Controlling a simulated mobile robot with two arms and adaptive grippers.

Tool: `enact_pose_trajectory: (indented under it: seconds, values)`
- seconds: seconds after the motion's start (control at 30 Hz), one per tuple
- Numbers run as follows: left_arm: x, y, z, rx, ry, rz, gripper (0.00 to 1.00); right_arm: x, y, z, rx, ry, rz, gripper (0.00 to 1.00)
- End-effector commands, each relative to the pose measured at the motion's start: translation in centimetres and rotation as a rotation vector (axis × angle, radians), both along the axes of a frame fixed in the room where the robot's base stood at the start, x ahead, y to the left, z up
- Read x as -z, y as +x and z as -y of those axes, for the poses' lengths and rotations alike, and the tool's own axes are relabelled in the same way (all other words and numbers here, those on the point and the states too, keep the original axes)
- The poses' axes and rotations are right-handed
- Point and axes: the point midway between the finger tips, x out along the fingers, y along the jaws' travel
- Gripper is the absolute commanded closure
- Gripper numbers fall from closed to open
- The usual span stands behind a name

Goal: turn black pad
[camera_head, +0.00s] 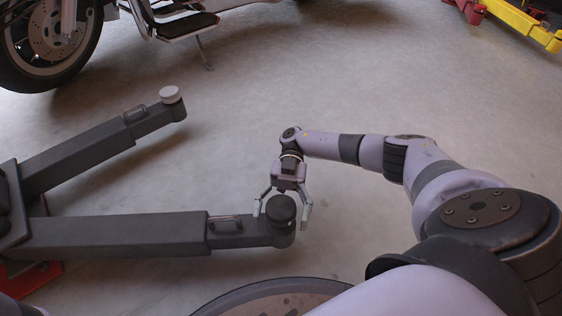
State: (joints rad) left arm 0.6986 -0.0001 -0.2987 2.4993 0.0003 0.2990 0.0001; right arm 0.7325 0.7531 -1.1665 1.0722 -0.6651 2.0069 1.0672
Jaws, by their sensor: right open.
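The black pad (281,207) is a round disc on the end of the near dark grey lift arm (120,236). My right gripper (281,217) points down over it from behind. Its two fingers are apart, one on the left side and one on the right side of the pad. I cannot tell whether the fingers touch it. My left gripper is out of view.
A second lift arm (85,155) behind carries a light grey pad (171,95). A motorcycle (50,45) stands at the upper left. Red and yellow lift parts (520,22) are at the upper right. The concrete floor between is clear.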

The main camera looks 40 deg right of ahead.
Motion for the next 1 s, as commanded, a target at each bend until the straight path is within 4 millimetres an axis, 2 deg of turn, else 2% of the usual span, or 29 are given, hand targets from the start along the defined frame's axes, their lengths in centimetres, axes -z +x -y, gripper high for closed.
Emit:
enact_pose_trajectory:
  seconds: [0.5, 0.7, 1.0]
  values:
    - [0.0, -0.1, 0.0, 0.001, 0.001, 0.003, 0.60, -8.5, 0.0, 0.0, 0.000, 0.000, 0.003, 0.25]
    - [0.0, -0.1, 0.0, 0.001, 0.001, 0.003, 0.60, -9.7, 0.0, 0.0, 0.000, 0.000, 0.000, 0.25]
    - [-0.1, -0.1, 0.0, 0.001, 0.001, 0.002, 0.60, -9.7, 0.0, -0.2, 0.005, 0.007, -0.001, 0.26]
